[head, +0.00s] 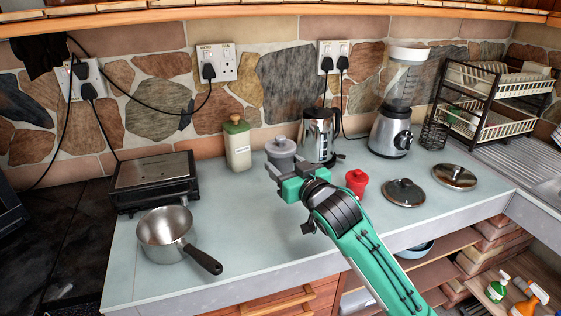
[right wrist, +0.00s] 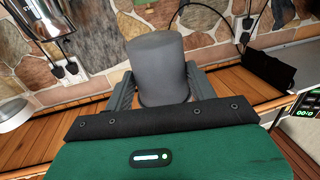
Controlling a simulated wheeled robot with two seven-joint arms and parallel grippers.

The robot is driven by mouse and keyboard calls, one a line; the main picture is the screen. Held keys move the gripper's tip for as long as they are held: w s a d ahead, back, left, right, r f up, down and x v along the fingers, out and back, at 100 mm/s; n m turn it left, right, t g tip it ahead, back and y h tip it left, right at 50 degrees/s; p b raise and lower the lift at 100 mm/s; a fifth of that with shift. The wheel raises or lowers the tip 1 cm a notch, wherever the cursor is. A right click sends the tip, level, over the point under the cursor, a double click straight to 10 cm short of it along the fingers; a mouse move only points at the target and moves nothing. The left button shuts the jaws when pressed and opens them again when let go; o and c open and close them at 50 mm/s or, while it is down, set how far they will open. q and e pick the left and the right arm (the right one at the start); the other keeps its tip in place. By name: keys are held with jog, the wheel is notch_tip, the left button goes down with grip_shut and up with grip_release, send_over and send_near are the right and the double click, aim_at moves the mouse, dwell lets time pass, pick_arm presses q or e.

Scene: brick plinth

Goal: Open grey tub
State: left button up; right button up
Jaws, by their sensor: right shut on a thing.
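The grey tub (head: 281,151) is upright on the counter near the wall, with a small knob on top of its lid. My right gripper (head: 284,172) reaches it from the front, with one finger on each side. In the right wrist view the plain grey tub (right wrist: 157,68) fills the space between the fingers, and the gripper is shut on it. The gripper hides the lower front of the tub in the head view. The lid looks seated on the tub. My left gripper is not in view.
A green-lidded jar (head: 237,145) is left of the tub and a kettle (head: 320,135) is right of it. A small red pot (head: 356,181) and two glass lids (head: 403,192) stand further right. A saucepan (head: 166,232) is at the front left. The front middle counter is clear.

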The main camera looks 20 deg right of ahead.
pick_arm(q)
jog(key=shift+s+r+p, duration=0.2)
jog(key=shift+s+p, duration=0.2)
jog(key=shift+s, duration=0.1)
pick_arm(e)
jog(key=s+d+f+m+h, duration=0.1)
jog(key=s+f+h, duration=0.3)
jog(key=s+f, duration=1.4)
jog(key=shift+s+d+f+m, duration=0.15)
jog(key=shift+s+d+m, duration=0.2)
jog(key=shift+s+m, duration=0.55)
